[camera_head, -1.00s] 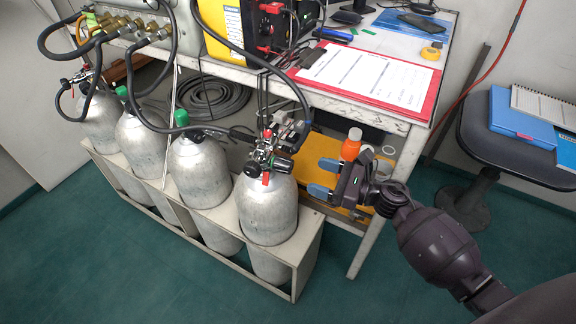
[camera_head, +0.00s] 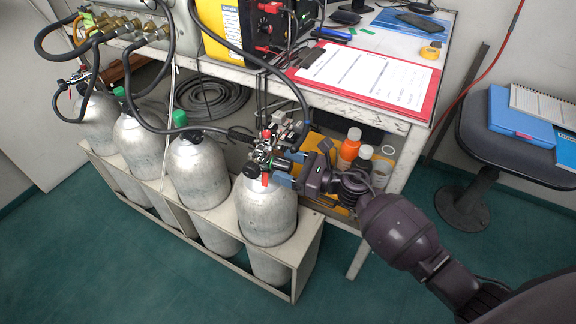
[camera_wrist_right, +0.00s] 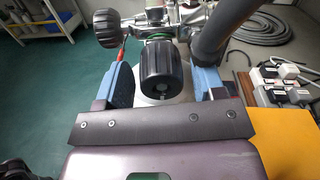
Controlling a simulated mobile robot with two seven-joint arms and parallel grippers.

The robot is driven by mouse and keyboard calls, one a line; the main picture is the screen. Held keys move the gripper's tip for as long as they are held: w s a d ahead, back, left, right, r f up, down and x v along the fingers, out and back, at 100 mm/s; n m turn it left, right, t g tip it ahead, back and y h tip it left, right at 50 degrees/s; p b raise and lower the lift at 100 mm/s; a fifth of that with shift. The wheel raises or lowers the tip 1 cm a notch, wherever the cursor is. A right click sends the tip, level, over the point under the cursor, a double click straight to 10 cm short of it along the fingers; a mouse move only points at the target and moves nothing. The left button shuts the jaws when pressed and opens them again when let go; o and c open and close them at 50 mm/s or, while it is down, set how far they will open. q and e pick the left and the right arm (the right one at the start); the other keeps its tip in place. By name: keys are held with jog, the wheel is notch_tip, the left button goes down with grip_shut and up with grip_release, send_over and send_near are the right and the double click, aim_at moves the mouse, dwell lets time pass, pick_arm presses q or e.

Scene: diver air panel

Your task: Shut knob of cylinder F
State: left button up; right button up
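The rightmost grey cylinder (camera_head: 266,212) stands in the rack, with a valve assembly (camera_head: 264,150) on top. No letter F is readable on it. The valve's black ribbed knob (camera_wrist_right: 163,68) points toward my right wrist. My right gripper (camera_head: 290,170) has come in from the right at the valve. In the right wrist view its blue fingers (camera_wrist_right: 164,84) stand on either side of the knob, with narrow gaps; I cannot tell whether either touches. In the head view the fingers partly hide the knob. My left gripper is not in view.
Several other cylinders stand left in the pale rack (camera_head: 312,250); two have green tops (camera_head: 180,118). Black hoses (camera_head: 285,75) arch overhead. A second black knob (camera_wrist_right: 65,22) sits left of the valve.

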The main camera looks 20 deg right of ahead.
jog(key=c, duration=0.7)
jog(key=shift+c, duration=0.2)
jog(key=shift+m, duration=0.3)
